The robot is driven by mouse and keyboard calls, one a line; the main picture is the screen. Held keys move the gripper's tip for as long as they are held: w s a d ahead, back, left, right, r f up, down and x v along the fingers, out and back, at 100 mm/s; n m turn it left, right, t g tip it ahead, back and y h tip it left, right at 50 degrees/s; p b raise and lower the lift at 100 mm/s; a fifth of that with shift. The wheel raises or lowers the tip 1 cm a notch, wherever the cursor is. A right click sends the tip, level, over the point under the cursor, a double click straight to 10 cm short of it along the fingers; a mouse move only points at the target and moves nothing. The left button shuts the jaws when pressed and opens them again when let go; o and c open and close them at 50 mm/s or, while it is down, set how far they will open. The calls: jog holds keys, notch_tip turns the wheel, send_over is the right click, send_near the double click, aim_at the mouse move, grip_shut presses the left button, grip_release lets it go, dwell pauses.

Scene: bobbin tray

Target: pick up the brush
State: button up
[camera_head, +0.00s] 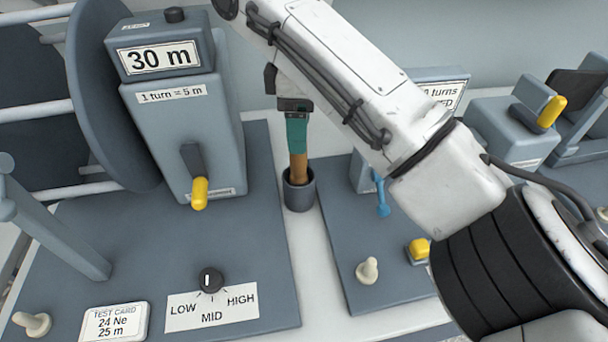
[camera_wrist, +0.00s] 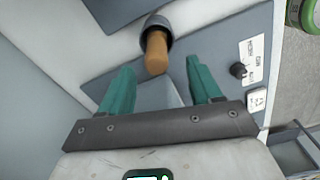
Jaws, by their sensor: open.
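The brush (camera_head: 299,171) stands in a small dark grey cup (camera_head: 300,196), and only its orange-brown wooden handle shows. Its lower end is hidden in the cup. In the wrist view the handle (camera_wrist: 156,52) points up out of the cup (camera_wrist: 157,21) toward me. My gripper (camera_head: 297,148) points down above the cup, with its teal fingers at the upper part of the handle. In the wrist view my gripper (camera_wrist: 159,76) is open, and the handle's end lies at the gap between its two fingers. I cannot tell whether either finger touches it.
Left of the cup stands a grey winder with a "30 m" display (camera_head: 159,58) and a yellow-handled crank (camera_head: 200,192). A knob (camera_head: 211,280) and a test card (camera_head: 114,322) are in front. Right are a blue lever (camera_head: 381,197) and a yellow button (camera_head: 419,248).

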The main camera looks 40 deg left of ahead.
aim_at(299, 161)
notch_tip(299, 161, down, 4)
jog(key=shift+w, duration=0.1)
jog(key=shift+a+f+p, duration=0.2)
jog(key=shift+f+p, duration=0.4)
jog(key=shift+f, duration=2)
jog(key=shift+c, duration=0.5)
jog(key=c, duration=1)
